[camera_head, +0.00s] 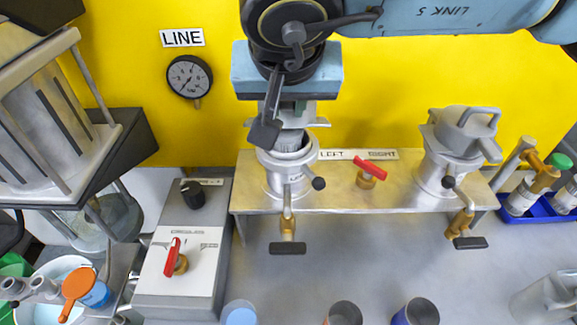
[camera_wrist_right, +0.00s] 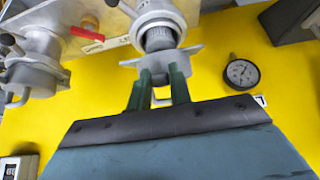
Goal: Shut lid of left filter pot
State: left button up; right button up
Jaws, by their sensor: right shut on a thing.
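In the head view my wrist hides most of the lid. My left gripper is not in view.
The right filter pot (camera_head: 447,168) has its lid down. A red-handled valve (camera_head: 368,170) sits between the pots. A gauge (camera_head: 190,76) is on the yellow wall. A grey control box (camera_head: 185,255) stands at left. Cups stand along the front edge.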

jog(key=shift+s+f+b, duration=0.35)
jog(key=shift+f+b, duration=0.1)
jog(key=shift+f, duration=0.1)
jog(key=shift+s+f+b, duration=0.3)
jog(key=shift+f+b, duration=0.1)
jog(key=shift+f, duration=0.15)
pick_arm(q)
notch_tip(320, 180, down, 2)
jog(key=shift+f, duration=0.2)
pick_arm(e)
jog(key=shift+r, duration=0.1)
